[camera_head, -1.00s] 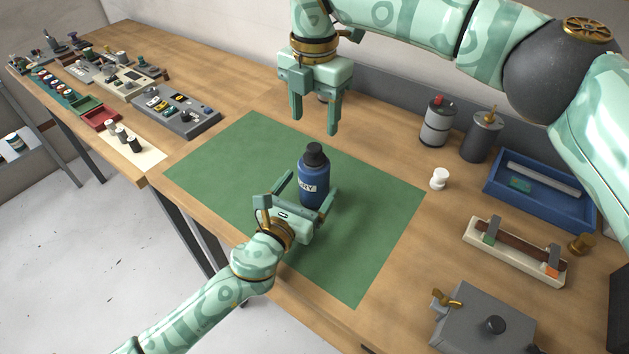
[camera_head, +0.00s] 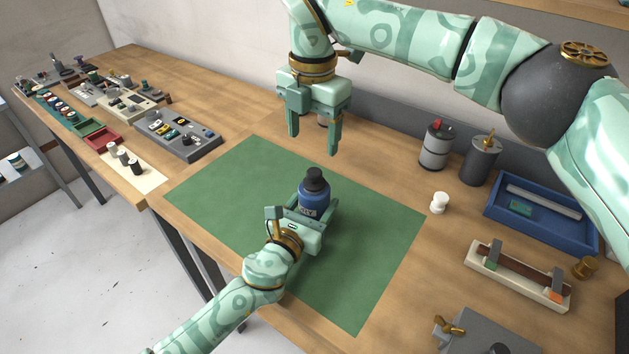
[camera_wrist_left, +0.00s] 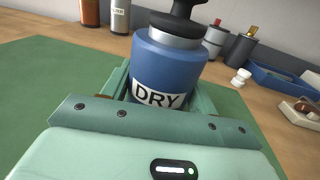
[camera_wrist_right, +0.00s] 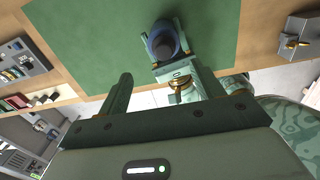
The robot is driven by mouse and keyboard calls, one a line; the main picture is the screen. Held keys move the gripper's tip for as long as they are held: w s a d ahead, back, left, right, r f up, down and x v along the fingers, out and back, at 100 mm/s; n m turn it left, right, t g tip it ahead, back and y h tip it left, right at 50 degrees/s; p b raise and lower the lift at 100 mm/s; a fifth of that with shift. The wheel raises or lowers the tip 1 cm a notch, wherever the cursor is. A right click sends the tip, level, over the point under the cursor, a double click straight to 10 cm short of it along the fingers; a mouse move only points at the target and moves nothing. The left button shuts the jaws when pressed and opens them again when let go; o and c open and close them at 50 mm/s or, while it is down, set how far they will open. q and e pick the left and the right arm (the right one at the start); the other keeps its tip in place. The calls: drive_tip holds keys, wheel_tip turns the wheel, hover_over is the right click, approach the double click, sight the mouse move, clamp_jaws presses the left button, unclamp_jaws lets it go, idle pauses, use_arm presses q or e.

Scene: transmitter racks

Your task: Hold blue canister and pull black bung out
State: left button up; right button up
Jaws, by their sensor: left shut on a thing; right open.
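The blue canister (camera_head: 314,199) stands upright on the green mat (camera_head: 240,180), with the black bung (camera_head: 315,180) in its top. My left gripper (camera_head: 312,212) is shut on the canister's body from the front. The left wrist view shows the canister (camera_wrist_left: 168,68) close up with a "DRY" label, between the fingers, and the bung (camera_wrist_left: 180,20) above it. My right gripper (camera_head: 317,142) is open and empty, fingers pointing down, above and behind the canister. The right wrist view shows the canister (camera_wrist_right: 163,40) beyond its open fingers.
A white spool-shaped piece (camera_head: 439,203) stands right of the mat. A grey canister (camera_head: 436,147), a dark canister (camera_head: 480,160) and a blue tray (camera_head: 540,215) stand at the right back. A grey box with small parts (camera_head: 178,137) lies at the left. Much of the mat is clear.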

sight(315, 171)
drive_tip(key=f+m, duration=0.6)
drive_tip(key=m, duration=0.1)
drive_tip(key=f+m, duration=0.3)
drive_tip(key=m, duration=0.1)
drive_tip(key=shift+s+d, duration=0.15)
drive_tip(key=shift+d, duration=0.1)
drive_tip(key=c, duration=1.2)
drive_tip(key=shift+r, duration=0.2)
